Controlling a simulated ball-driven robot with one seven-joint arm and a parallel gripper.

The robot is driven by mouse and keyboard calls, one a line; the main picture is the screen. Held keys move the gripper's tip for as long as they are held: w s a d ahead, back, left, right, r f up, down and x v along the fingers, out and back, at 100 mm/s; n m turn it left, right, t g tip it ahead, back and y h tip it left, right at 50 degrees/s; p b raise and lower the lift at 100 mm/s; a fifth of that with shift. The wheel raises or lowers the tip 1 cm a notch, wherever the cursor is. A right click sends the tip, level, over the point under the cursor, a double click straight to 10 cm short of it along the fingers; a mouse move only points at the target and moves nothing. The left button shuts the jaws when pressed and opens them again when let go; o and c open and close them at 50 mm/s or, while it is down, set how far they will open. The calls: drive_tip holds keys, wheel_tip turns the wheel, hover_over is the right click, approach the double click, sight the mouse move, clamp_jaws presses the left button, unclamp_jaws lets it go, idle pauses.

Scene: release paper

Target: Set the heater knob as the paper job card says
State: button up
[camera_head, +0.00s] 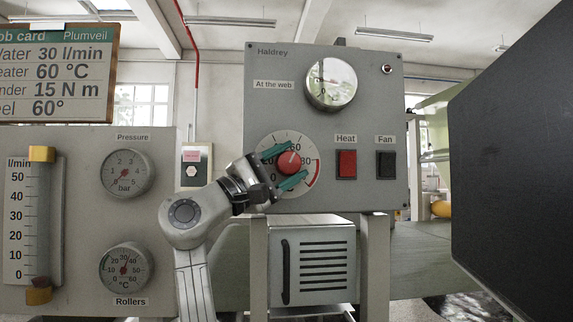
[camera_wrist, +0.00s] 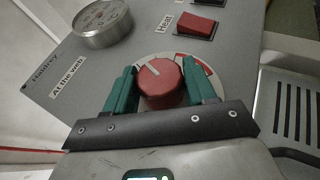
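The job card (camera_head: 55,75) hangs at the upper left, its left edge cut off. It reads "eater 60 °C", among other lines. The red heater knob (camera_head: 289,162) sits on a white dial (camera_head: 306,146) on the grey Haldrey panel (camera_head: 330,205). Its white line points up and right, about at the 60 mark. My gripper (camera_head: 285,166) has its green fingers on either side of the knob. In the wrist view the knob (camera_wrist: 160,82) fills the space between the fingers, which appear to touch its sides. My gripper covers part of the dial.
A round gauge (camera_head: 331,84), "At the web", is above the dial. A red Heat switch (camera_head: 346,164) and a black Fan switch (camera_head: 386,165) are to its right. A panel with Pressure (camera_head: 124,172) and Rollers (camera_head: 125,269) gauges stands left. A large dark shape (camera_head: 515,150) fills the right.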

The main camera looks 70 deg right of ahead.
drive_tip(key=o, duration=0.4)
drive_tip(key=shift+d, duration=0.15)
drive_tip(key=shift+w, duration=0.1)
drive_tip(key=v, duration=1.1)
